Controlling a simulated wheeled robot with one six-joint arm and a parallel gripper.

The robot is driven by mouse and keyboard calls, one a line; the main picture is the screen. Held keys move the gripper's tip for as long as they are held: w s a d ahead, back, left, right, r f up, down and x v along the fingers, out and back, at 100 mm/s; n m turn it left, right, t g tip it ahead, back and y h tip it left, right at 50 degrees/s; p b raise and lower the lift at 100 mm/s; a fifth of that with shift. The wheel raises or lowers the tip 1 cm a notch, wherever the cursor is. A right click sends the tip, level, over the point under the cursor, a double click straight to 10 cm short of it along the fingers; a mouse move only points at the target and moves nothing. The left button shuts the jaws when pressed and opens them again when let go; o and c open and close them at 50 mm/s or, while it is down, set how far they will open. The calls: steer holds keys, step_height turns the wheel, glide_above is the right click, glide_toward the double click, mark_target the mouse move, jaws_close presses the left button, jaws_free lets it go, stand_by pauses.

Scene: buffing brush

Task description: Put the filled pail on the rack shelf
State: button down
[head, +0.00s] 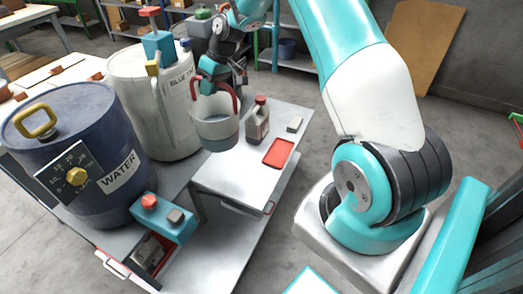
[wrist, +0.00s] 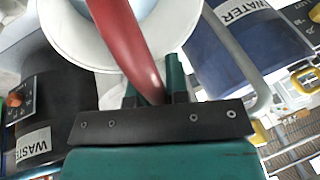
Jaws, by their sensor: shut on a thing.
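The pail (head: 215,133) is translucent white with a red handle and grey-blue liquid inside. It hangs upright under my gripper (head: 222,88), in front of the white drum and over the left part of the white table. Whether its base touches the table is unclear. In the wrist view my gripper (wrist: 155,98) is shut on the red handle (wrist: 125,40), with the white pail (wrist: 75,30) beyond it. Which rack is meant is unclear.
A blue WATER drum (head: 85,150) and a white drum (head: 160,115) stand left. A teal box with a red button (head: 163,217) sits at the near bench edge. The white table (head: 235,178) holds a bottle (head: 257,120) and red tray (head: 278,153).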

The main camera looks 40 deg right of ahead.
mark_target(215, 117)
steer(key=f, duration=0.6)
steer(key=w+d+f, duration=0.1)
steer(key=f, duration=1.2)
steer(key=shift+w+d+f, duration=0.15)
steer(key=shift+d+f, duration=0.1)
steer(key=shift+d, duration=0.15)
steer(key=shift+f+b, duration=0.1)
steer(key=shift+b, duration=0.2)
steer(key=c, duration=1.1)
jaws_free()
steer(key=shift+f, duration=0.1)
